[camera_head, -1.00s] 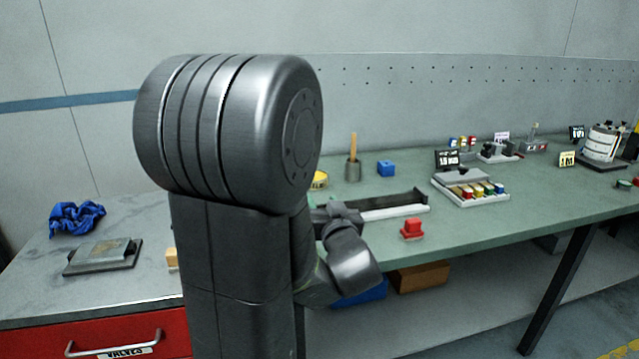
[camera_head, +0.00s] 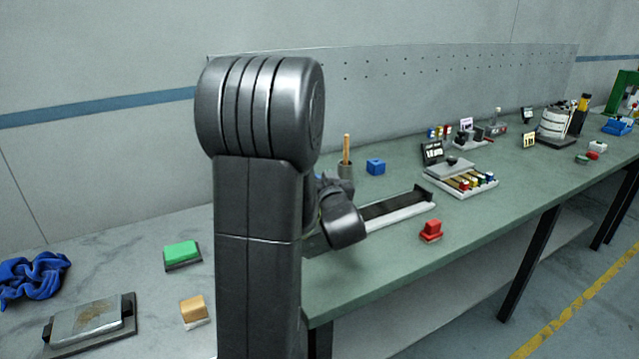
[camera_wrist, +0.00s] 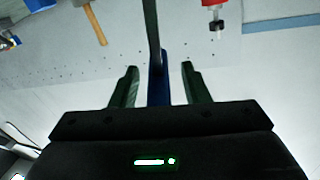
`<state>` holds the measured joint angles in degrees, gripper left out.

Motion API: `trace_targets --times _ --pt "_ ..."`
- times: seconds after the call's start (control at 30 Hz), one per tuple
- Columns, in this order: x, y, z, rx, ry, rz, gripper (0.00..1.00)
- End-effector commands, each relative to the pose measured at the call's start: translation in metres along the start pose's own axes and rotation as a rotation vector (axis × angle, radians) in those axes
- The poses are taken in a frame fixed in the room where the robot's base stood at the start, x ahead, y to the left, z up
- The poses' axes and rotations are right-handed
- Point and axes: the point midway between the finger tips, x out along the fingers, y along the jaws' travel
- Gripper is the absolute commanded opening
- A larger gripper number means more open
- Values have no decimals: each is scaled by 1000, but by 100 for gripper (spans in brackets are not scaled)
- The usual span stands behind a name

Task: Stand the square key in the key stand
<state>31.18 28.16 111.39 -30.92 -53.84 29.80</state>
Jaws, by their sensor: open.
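My gripper (camera_wrist: 160,78) is open in the wrist view, with its two dark green fingers apart. A dark upright bar and a blue strip (camera_wrist: 158,80) show between the fingers; I cannot tell whether they touch them. In the head view my arm hides the fingers. I cannot make out the square key or the key stand for certain. A tray (camera_head: 470,190) of several small coloured pieces stands on the green bench.
A long dark-and-white rail (camera_head: 400,209) and a red block (camera_head: 431,229) lie on the green bench (camera_head: 420,265). On the grey left-hand top are a green block (camera_head: 181,251), a tan block (camera_head: 194,309), a metal plate (camera_head: 88,321) and blue cloth (camera_head: 32,278).

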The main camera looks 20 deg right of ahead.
Motion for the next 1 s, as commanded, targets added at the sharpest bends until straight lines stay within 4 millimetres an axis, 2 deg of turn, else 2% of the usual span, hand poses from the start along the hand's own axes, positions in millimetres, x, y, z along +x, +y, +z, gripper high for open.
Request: trace_targets --times 0.23,0.43,0.77,0.87,1.0 --pt "1 0 1 0 -1 1 40" --pt "1 0 0 0 0 1 1" --pt "1 0 -3 0 1 0 0" --pt "1 -2 -13 0 4 0 0" --pt "1 -7 -40 -3 6 -1 0"
